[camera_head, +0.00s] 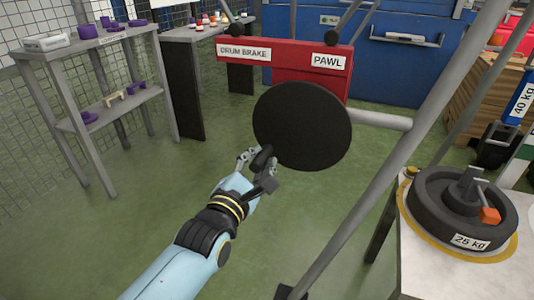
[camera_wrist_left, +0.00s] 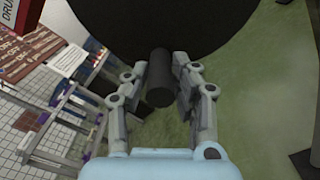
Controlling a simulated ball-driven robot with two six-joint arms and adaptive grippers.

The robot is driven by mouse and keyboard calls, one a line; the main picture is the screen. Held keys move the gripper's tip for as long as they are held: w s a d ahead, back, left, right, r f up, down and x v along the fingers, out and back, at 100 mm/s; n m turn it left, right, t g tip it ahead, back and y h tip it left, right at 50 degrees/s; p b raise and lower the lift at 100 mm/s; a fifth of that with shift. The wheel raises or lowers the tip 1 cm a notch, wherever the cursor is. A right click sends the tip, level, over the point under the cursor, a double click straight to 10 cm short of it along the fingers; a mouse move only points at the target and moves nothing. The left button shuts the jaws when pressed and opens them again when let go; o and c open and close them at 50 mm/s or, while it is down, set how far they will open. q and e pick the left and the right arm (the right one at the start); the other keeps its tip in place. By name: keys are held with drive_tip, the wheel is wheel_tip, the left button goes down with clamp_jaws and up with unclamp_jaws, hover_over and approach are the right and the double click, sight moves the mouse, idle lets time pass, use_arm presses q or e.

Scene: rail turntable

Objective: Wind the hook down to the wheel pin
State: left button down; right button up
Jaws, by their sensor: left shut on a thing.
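A large black disc (camera_head: 302,127), the winding wheel, stands in the middle of the head view in front of a red housing. A dark cylindrical handle (camera_wrist_left: 160,78) sticks out from it in the left wrist view. My left gripper (camera_head: 260,170) is at the disc's lower left edge, its fingers shut on this handle. The black 25 kg wheel (camera_head: 432,208) lies flat at the right, with a grey upright piece (camera_head: 469,184) at its middle that may be the pin. I cannot make out the hook. My right gripper is out of view.
The wheel rests on a yellow-ringed white table (camera_head: 425,270). The red housing (camera_head: 285,62) has DRUM BRAKE and PAWL labels. A grey shelf rack (camera_head: 100,125) stands left. Green floor is free around my left arm.

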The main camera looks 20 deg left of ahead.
use_arm(q)
drive_tip(key=shift+d+f+n+p, duration=0.35)
drive_tip(key=shift+n+p, duration=0.05)
drive_tip(key=shift+n, duration=0.3)
drive_tip(key=shift+d+f+n, duration=0.35)
drive_tip(key=shift+f+n, duration=0.05)
drive_tip(key=shift+n, duration=0.1)
drive_tip(key=shift+d+f+n+p, duration=0.5)
drive_tip(key=shift+d+n, duration=0.3)
drive_tip(key=shift+n, duration=0.4)
